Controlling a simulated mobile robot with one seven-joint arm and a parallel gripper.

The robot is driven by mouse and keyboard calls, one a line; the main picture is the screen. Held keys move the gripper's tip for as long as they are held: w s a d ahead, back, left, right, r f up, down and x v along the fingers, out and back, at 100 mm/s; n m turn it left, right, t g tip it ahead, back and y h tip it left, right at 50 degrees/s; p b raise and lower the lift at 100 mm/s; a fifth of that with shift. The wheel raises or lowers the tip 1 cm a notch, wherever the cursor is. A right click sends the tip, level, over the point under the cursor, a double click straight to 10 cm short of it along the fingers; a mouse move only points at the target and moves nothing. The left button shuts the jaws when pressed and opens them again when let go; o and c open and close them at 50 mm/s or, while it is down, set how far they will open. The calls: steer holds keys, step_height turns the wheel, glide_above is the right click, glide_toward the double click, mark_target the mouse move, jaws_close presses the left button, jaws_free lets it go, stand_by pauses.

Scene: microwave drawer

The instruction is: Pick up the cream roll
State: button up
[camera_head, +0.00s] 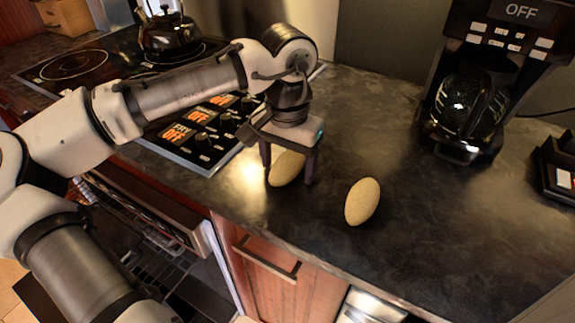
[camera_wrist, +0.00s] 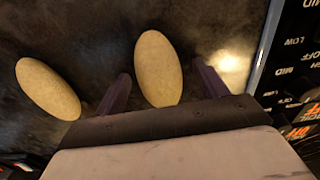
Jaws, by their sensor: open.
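Two pale, cream-coloured oval rolls lie on the dark countertop (camera_head: 395,240). One roll (camera_head: 285,168) is under my gripper (camera_head: 289,180), partly hidden behind its right finger in the head view. In the wrist view this roll (camera_wrist: 158,68) lies between my two open fingers (camera_wrist: 164,74), with a visible gap on each side. The other roll (camera_head: 362,201) lies to the right in the head view, and it shows at the left of the wrist view (camera_wrist: 48,88). My gripper is open, pointing down. I cannot tell by looks which roll the task names.
A stove (camera_head: 190,135) with lit control labels and a black kettle (camera_head: 168,35) is at the left. A black coffee maker (camera_head: 485,85) stands at the back right, with a dark device (camera_head: 560,165) beside it. The front counter is clear.

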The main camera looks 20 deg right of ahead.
steer(key=c, duration=1.1)
